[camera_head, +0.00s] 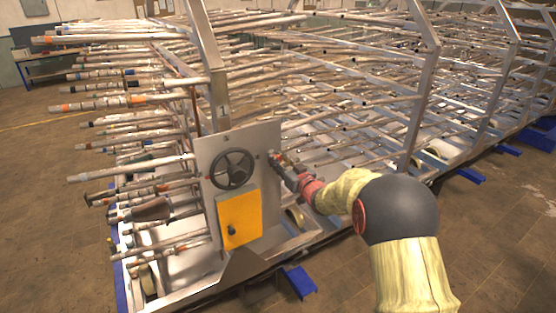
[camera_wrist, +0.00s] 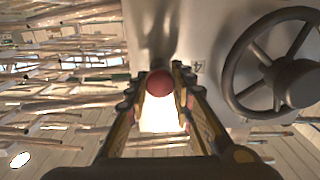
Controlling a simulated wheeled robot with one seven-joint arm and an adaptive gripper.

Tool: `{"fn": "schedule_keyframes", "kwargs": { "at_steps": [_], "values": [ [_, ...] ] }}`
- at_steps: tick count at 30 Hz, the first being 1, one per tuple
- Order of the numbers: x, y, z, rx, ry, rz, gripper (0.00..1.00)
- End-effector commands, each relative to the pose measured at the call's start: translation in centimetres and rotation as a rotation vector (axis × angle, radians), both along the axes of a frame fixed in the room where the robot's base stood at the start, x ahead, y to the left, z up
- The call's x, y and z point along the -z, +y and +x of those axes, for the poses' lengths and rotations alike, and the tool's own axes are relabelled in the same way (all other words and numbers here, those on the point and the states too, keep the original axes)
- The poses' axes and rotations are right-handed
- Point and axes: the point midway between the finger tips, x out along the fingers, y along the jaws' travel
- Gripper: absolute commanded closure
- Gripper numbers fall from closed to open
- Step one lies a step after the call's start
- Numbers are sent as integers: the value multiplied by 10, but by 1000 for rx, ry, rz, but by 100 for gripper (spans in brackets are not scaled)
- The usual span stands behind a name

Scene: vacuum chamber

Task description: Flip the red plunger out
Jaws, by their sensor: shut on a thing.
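The red plunger (camera_wrist: 159,83) shows in the wrist view as a round red end between my gripper's fingertips. My gripper (camera_wrist: 158,88) is shut on it, one finger on each side. In the head view my gripper (camera_head: 277,160) reaches the upper right edge of the grey metal panel (camera_head: 262,150). The plunger cannot be made out there, as my gripper covers it. How far the plunger stands out from the panel cannot be told.
A dark handwheel (camera_head: 233,169) sits on the panel left of my gripper; in the wrist view the handwheel (camera_wrist: 275,62) is at the right. A yellow box (camera_head: 239,218) is below it. Long pipes (camera_head: 120,102) stick out at the left. Open floor (camera_head: 490,230) lies at the right.

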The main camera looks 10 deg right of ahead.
Motion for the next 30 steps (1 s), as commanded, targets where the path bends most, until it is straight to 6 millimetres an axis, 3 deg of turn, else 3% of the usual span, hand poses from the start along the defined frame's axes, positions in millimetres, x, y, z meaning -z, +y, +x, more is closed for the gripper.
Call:
{"fn": "schedule_keyframes", "kwargs": {
  "at_steps": [11,18,19,28,30],
  "values": [
    [2,-8,-25,1,2,-1,100],
    [1,-8,-25,0,2,0,100],
    [1,-8,-25,0,2,0,76],
    [1,-8,-25,0,1,0,59],
    [0,-8,-25,0,1,0,59]
  ]
}}
